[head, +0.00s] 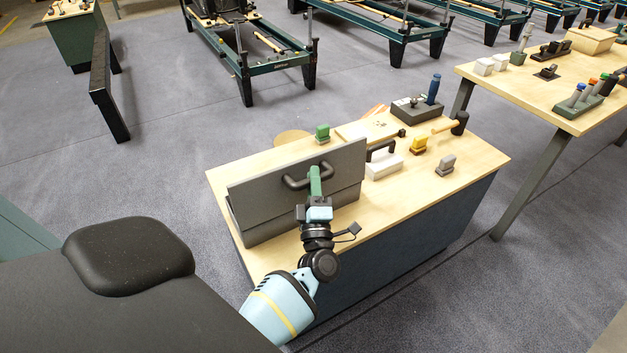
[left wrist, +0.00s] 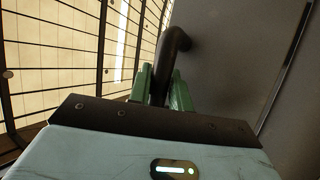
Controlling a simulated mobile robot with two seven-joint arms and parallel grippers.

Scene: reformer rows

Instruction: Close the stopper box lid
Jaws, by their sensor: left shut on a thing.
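The grey stopper box (head: 262,226) stands on the near left part of the wooden bench top. Its grey lid (head: 255,193) is raised and tilted, facing me, with a black bar handle (head: 291,183) on it. My left gripper (head: 315,175) has green fingers and is shut on the handle. In the left wrist view, the fingers (left wrist: 163,88) sit on both sides of the black handle (left wrist: 172,52), and the lid (left wrist: 235,60) fills the right side. The box's inside is hidden. My right gripper is not in view.
The bench's front right is clear.

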